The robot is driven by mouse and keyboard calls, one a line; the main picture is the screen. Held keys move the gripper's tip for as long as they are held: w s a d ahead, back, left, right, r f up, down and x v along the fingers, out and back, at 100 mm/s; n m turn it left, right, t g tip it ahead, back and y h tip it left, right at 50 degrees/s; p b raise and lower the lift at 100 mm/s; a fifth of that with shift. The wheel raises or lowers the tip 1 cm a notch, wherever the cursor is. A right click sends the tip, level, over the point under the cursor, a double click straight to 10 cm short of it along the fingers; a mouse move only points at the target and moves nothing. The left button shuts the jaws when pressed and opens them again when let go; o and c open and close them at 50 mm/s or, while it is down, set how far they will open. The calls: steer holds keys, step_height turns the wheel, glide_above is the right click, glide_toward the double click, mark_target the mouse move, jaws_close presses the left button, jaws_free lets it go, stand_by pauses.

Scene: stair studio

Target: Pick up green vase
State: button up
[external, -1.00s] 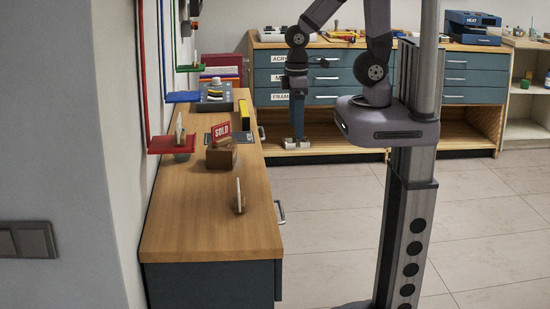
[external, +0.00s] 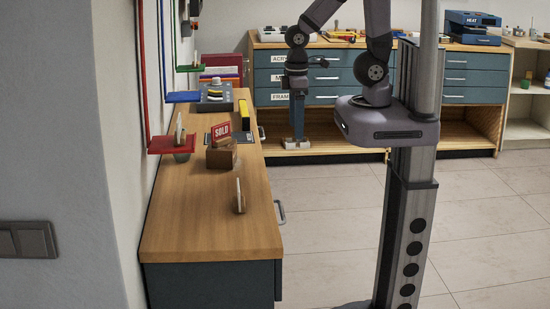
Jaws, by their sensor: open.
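A small grey-green vessel (external: 183,157), which looks like the green vase, stands on the wooden counter below the red wall shelf. The shelf hides its upper part. My gripper (external: 297,145) hangs pointing down to the right of the counter, in front of the far drawer cabinet. It is open, with nothing visible between its fingers. It is well apart from the vessel, which is to its left.
The wooden counter (external: 200,228) runs along the left wall. On it are a brown block with a red SOLD sign (external: 222,130) and a small upright card (external: 239,195). The red shelf (external: 167,145) overhangs the vessel. The counter's front part is mostly clear.

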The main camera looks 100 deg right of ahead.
steer(key=c, duration=0.8)
steer(key=shift+o, duration=0.2)
